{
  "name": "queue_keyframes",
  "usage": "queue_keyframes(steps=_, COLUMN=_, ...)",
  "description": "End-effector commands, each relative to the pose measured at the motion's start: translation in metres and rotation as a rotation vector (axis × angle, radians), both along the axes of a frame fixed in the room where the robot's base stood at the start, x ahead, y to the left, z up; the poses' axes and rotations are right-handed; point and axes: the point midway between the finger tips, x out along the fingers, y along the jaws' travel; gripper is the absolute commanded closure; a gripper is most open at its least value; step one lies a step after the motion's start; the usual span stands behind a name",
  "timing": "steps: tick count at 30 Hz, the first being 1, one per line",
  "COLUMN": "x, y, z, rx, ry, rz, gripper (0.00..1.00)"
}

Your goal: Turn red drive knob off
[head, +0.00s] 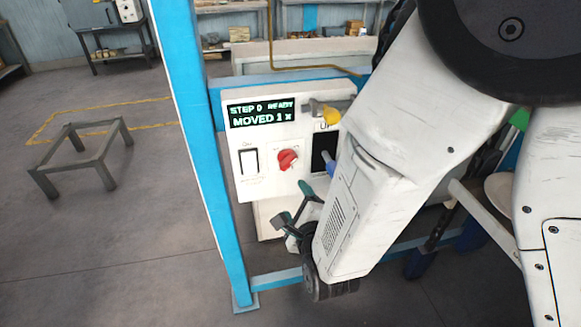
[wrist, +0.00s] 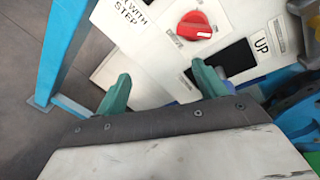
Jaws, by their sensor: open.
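The red drive knob (head: 288,160) sits on the front of a white control panel (head: 247,192), right of a white rocker switch (head: 249,161). In the wrist view the knob (wrist: 195,25) is at the upper middle, with a pale mark along its grip. My gripper (head: 293,205) is below the panel's lower right part in the head view. Its two green fingertips (wrist: 160,82) are spread apart with nothing between them. The knob is beyond the fingertips and apart from them.
A display (head: 261,113) reads "STEP 0 READY MOVED 1 x". A yellow-handled lever (head: 325,114) and a blue part (head: 329,165) stick out right of the knob. A blue post (head: 196,140) rises left of the panel. A low metal table (head: 82,150) stands on open floor at left.

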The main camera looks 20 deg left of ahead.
Motion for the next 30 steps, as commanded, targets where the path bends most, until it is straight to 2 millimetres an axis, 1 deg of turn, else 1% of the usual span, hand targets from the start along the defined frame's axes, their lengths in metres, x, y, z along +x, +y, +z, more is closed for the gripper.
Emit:
queue_keyframes(steps=1, x=0.002, y=0.001, z=0.01, rx=0.095, ry=-0.015, rz=-0.022, gripper=0.29)
queue_keyframes(steps=3, x=0.005, y=0.0, z=0.025, rx=0.216, ry=-0.028, rz=-0.046, gripper=0.29)
queue_keyframes(steps=7, x=0.009, y=-0.001, z=0.039, rx=0.331, ry=-0.035, rz=-0.062, gripper=0.29)
queue_keyframes(steps=11, x=0.021, y=0.006, z=0.041, rx=0.354, ry=-0.036, rz=-0.064, gripper=0.29)
queue_keyframes(steps=18, x=0.054, y=0.026, z=0.041, rx=0.351, ry=-0.037, rz=-0.064, gripper=0.29)
queue_keyframes(steps=21, x=0.065, y=0.033, z=0.041, rx=0.35, ry=-0.035, rz=-0.064, gripper=0.29)
queue_keyframes(steps=25, x=0.072, y=0.037, z=0.041, rx=0.349, ry=-0.035, rz=-0.064, gripper=0.29)
queue_keyframes(steps=30, x=0.074, y=0.039, z=0.041, rx=0.347, ry=-0.035, rz=-0.063, gripper=0.29)
